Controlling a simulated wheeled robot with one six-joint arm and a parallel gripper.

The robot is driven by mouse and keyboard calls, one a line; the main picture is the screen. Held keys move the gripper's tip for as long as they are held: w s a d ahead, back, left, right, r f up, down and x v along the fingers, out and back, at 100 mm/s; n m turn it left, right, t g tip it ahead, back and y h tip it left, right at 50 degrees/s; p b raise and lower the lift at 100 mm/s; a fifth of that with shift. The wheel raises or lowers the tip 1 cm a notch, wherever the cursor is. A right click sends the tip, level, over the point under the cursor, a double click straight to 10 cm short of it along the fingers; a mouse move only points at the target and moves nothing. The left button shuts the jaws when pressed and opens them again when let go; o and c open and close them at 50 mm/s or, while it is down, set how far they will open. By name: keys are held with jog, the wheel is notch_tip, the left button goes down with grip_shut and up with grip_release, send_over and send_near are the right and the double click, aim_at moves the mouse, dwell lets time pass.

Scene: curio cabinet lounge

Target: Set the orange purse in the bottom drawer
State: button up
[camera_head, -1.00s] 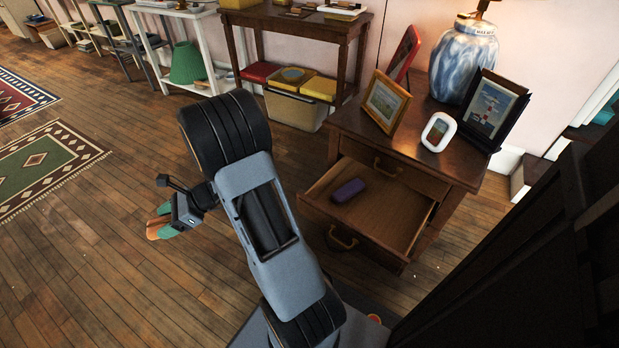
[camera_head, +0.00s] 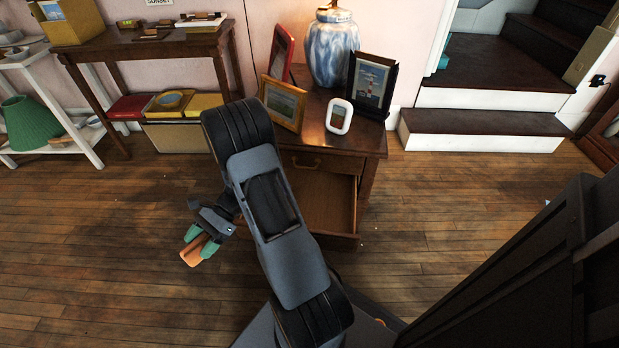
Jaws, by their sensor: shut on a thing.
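My gripper (camera_head: 201,242), with green fingertips, is at the left of my arm above the wood floor. It is shut on the orange purse (camera_head: 191,256), part of which sticks out past the fingertips. The small wooden cabinet (camera_head: 350,141) stands behind and right of my arm. Its lower drawer (camera_head: 328,204) is pulled open, below a shut drawer (camera_head: 309,162) with a handle. My arm hides the left part of the open drawer. The gripper and purse are left of the drawer, apart from it.
On the cabinet stand picture frames (camera_head: 285,103), a white-framed picture (camera_head: 339,116) and a blue-white lamp (camera_head: 331,50). A console table (camera_head: 150,45) with boxes is at the back left. Steps (camera_head: 480,122) are at the back right. The floor left of my gripper is clear.

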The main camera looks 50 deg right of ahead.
jog(key=s+d+f+n+g+h+p, duration=0.1)
jog(key=s+d+f+n+g+p, duration=0.15)
jog(key=s+n+g, duration=0.4)
jog(key=n+g+h, duration=0.3)
jog(key=n+h, duration=1.9)
jog(key=h, duration=0.1)
send_over(324, 211)
jog(key=shift+t, duration=0.25)
jog(key=f, duration=0.6)
jog(key=a+f, duration=0.1)
jog(key=f, duration=0.1)
jog(key=shift+f, duration=0.4)
jog(key=shift+d+f, duration=0.3)
jog(key=shift+s+d+f+b, duration=0.15)
jog(key=shift+f+b, duration=0.35)
jog(key=shift+f, duration=1.15)
jog(key=shift+f, duration=0.1)
